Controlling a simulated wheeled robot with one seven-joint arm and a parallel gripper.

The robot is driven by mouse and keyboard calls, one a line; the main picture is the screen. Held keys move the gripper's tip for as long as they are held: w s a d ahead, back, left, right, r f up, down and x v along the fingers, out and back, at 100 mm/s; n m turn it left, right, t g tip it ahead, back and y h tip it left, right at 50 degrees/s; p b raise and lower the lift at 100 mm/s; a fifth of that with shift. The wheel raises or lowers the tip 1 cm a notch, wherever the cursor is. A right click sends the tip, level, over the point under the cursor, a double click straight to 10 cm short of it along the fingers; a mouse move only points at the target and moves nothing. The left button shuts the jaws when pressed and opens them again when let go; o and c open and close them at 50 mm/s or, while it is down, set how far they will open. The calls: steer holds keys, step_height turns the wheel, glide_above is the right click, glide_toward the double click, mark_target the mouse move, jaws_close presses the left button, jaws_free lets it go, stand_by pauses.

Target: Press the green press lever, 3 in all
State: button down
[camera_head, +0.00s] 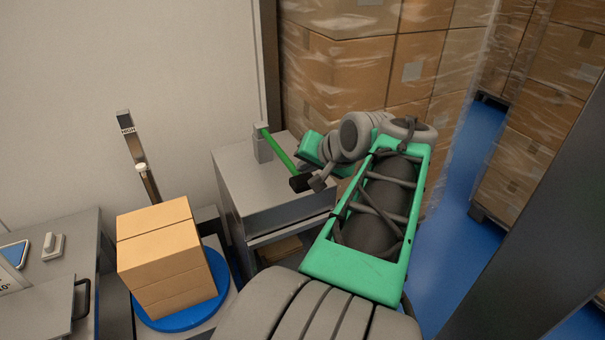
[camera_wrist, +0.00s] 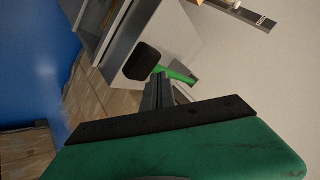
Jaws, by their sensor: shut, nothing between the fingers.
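The green press lever (camera_head: 278,150) is mounted on a small grey post on top of a grey metal cabinet (camera_head: 240,190). Its arm slopes down toward the front right and ends in a black grip (camera_head: 301,183). My gripper (camera_head: 318,184) is shut and empty, right beside the black grip; I cannot tell whether they touch. In the wrist view, the shut fingers (camera_wrist: 160,88) point at the lever, with the black grip (camera_wrist: 144,62) just beyond their tips and the green arm (camera_wrist: 180,75) behind them.
A cardboard box (camera_head: 160,255) sits on a blue round plate (camera_head: 222,290) left of the cabinet. Wrapped box stacks (camera_head: 345,75) stand behind and right. Blue floor (camera_head: 445,225) shows at the right.

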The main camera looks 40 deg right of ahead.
step_height(320, 180, up, 5)
steer(key=p, duration=0.4)
steer(key=shift+r, duration=0.1)
stand_by(0.8)
steer(key=w+a+f+n+g+y, duration=0.1)
steer(key=a+f+n, duration=0.2)
steer(key=a, duration=0.5)
steer(key=w+a+f+n+g+y, duration=0.1)
steer(key=w+a+f+n+g, duration=0.15)
steer(key=a, duration=0.55)
steer(key=s+a+f+n+g, duration=0.1)
steer(key=s+a+f+n, duration=0.5)
steer(key=a, duration=0.5)
steer(key=shift+s+a+f, duration=0.25)
steer(key=shift+s, duration=0.4)
steer(key=shift+g, duration=0.25)
